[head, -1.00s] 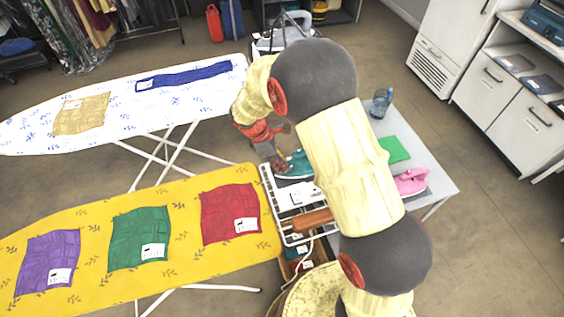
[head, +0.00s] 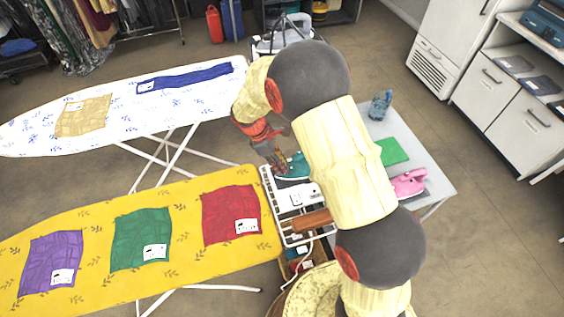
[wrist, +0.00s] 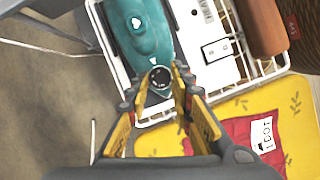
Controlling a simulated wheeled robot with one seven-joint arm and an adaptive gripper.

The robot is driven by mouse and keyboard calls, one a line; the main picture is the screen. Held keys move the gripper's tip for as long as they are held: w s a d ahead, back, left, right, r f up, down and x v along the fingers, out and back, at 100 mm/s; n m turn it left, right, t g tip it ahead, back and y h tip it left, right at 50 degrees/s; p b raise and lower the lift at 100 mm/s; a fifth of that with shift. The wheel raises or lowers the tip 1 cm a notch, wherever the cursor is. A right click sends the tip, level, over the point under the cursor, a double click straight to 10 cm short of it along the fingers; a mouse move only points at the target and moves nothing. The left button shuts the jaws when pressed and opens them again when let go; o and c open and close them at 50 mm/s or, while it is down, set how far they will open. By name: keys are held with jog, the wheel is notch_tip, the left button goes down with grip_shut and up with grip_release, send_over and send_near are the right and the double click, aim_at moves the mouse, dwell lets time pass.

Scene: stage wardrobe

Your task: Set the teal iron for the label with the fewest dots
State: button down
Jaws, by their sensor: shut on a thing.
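The teal iron (head: 296,167) rests on the white rack at the right end of the yellow ironing board. In the wrist view the iron (wrist: 142,30) lies with its dark round dial (wrist: 160,77) between my fingertips. My gripper (wrist: 166,85) is shut on the dial; it also shows in the head view (head: 276,160), partly behind my arm. The dial's setting is too small to read.
Green (head: 135,225) and purple (head: 45,245) cloths with labels lie on the yellow board (head: 100,285). A tan cloth (head: 80,122) and a blue strip (head: 205,74) lie on the white board.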

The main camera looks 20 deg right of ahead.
jog(key=m+g+p, duration=0.1)
jog(key=m, duration=0.1)
jog(key=m+g+y+p, duration=0.1)
jog(key=m+p, duration=0.1)
jog(key=m, duration=0.1)
jog(key=shift+w+d+r, duration=0.1)
jog(key=shift+w+d, duration=0.1)
jog(key=m+p, duration=0.1)
jog(key=m, duration=0.1)
jog(key=m+g+y+p, duration=0.1)
jog(key=m, duration=0.2)
jog(key=shift+d+y, duration=0.1)
jog(key=shift+y, duration=0.2)
jog(key=shift+w, duration=0.1)
jog(key=c, duration=1.6)
grip_release()
jog(key=shift+o, duration=0.2)
jog(key=v, duration=1.1)
jog(key=shift+r, duration=0.35)
jog(key=shift+w+m, duration=0.2)
jog(key=shift+m, duration=0.1)
